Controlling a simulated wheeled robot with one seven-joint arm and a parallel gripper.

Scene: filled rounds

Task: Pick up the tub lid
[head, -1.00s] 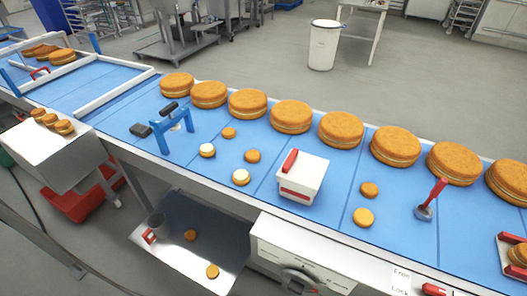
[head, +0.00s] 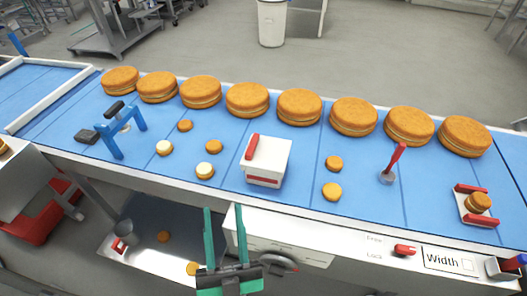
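A white tub (head: 264,170) with a red band on its front stands on the blue belt near the middle of the head view. Its white lid (head: 272,152) is on top, with a red bar handle (head: 252,147) along the left side of it. My gripper (head: 225,211) shows at the bottom of the view, with two green fingers spread wide apart. It is open and empty, in front of the belt and below and left of the tub in the picture. It does not touch the tub.
Large filled rounds (head: 247,99) stand in a row along the belt's far side. Small rounds (head: 205,171) lie left and right of the tub. A blue stand (head: 124,128) is at left, a red-handled tool (head: 388,176) at right. A metal tray (head: 150,243) sits below the belt.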

